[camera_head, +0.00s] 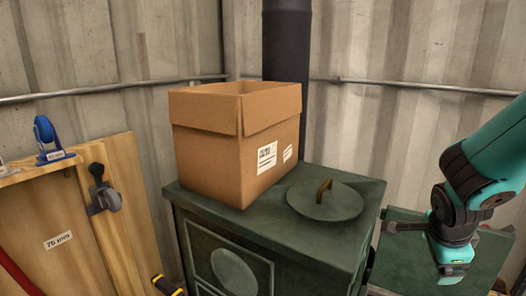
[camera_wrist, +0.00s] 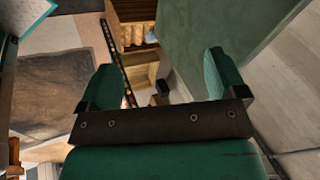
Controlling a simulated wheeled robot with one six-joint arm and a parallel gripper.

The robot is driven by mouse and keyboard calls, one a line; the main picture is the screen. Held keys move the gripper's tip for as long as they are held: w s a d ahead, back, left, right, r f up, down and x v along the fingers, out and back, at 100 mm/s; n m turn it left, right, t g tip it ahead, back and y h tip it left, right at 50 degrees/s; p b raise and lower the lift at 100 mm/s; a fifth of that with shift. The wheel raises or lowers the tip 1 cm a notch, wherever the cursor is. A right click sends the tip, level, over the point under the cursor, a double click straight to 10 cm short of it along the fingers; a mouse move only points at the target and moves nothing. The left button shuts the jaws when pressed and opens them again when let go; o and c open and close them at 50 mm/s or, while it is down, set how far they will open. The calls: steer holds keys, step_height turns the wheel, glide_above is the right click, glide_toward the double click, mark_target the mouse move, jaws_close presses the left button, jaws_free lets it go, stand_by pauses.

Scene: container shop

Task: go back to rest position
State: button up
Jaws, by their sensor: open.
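My gripper (camera_wrist: 162,78) shows in the wrist view, with its two green fingers wide apart and nothing between them. Beyond the fingers I see the floor area and some wooden items. My teal arm (camera_head: 492,150) comes in at the right of the head view and bends down beside the dark green stove (camera_head: 330,244). The fingertips cannot be made out clearly in the head view. An open cardboard box (camera_head: 215,160) stands upright on the stove top, apart from my arm. A round lid (camera_head: 325,201) with a brass handle lies to its right.
A black pipe (camera_head: 287,45) rises behind the box against the corrugated wall (camera_head: 400,50). A wooden panel (camera_head: 70,220) with tools is on the left. In the wrist view, a green surface (camera_wrist: 215,35) lies close to the right finger, and a wooden holder (camera_wrist: 120,12) stands beyond.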

steer(key=s+a+r+n+y+p, duration=0.1)
steer(key=s+a+r+n+y, duration=0.15)
steer(key=a+r+n, duration=0.35)
steer(key=s+a+r+n+y, duration=0.25)
steer(key=a+r+n, duration=0.2)
steer(key=a, duration=0.45)
steer(key=s+a+f+n+g+y+b, duration=0.1)
steer(key=s+a+f+n+g+b, duration=0.2)
steer(key=s+n, duration=0.5)
steer(key=s+a+f+n+g+y+b, duration=0.15)
steer(key=s+a+n+b, duration=0.35)
steer(key=n, duration=0.5)
step_height(320, 180, up, 27)
steer(key=p, duration=2.8)
steer(key=shift+s+d+m+t, duration=0.15)
steer(key=shift+d+m+t, duration=0.2)
steer(key=shift+t, duration=0.1)
